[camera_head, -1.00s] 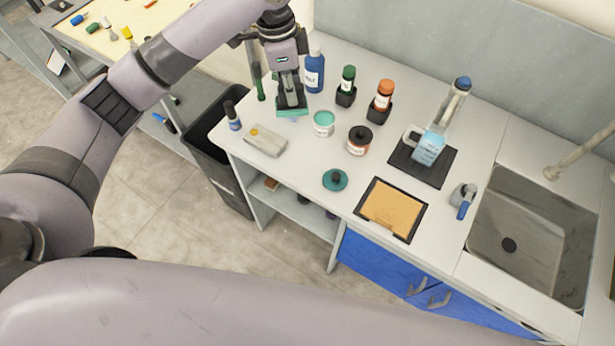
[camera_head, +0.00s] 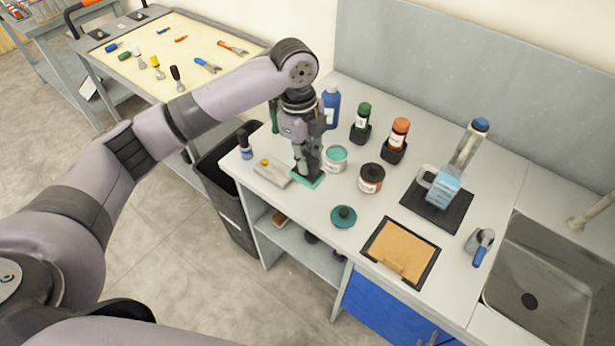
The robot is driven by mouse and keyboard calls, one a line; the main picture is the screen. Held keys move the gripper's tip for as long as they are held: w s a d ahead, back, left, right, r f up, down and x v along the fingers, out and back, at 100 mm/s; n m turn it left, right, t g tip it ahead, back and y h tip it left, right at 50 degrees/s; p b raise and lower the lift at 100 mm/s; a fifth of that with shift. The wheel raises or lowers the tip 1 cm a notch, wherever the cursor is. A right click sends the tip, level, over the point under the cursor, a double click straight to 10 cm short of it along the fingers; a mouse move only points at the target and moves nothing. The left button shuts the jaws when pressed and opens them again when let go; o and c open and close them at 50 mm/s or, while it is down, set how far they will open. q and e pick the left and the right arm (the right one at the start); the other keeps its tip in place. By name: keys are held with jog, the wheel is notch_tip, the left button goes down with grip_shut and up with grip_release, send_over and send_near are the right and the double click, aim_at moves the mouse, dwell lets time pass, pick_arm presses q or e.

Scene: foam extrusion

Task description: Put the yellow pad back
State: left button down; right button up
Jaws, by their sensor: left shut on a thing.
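My left gripper (camera_head: 306,168) points down over the left part of the white counter. It is shut on a flat teal-green pad (camera_head: 308,181), which is at or just above the counter top; contact is unclear. A yellow-tan rectangular pad (camera_head: 402,248) lies in a black-edged tray (camera_head: 373,253) near the counter's front edge, right of and apart from the gripper. A grey block with a small yellow knob (camera_head: 272,173) lies just left of the gripper. My right gripper is out of view.
A teal lid (camera_head: 344,216) lies in front. A sink (camera_head: 543,283) is at right, a dark bin (camera_head: 228,190) at left.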

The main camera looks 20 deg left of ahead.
pick_arm(q)
notch_tip(320, 180, down, 3)
jog(key=shift+f, duration=0.15)
jog(key=shift+f+p, duration=0.45)
jog(key=shift+f, duration=1.65)
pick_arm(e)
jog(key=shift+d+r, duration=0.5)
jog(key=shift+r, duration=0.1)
pick_arm(q)
jog(key=c, duration=1.5)
grip_release()
jog(key=shift+f, duration=0.1)
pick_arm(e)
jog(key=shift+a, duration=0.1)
pick_arm(q)
jog(key=shift+r, duration=0.35)
jog(key=r+b, duration=0.1)
jog(key=r, duration=0.2)
jog(key=a+r, duration=0.1)
jog(key=r, duration=0.3)
jog(key=r+b, duration=0.1)
jog(key=r, duration=0.3)
jog(key=shift+w+a+r+b, duration=0.15)
jog(key=shift+w+r+b, duration=0.1)
jog(key=shift+b, duration=0.05)
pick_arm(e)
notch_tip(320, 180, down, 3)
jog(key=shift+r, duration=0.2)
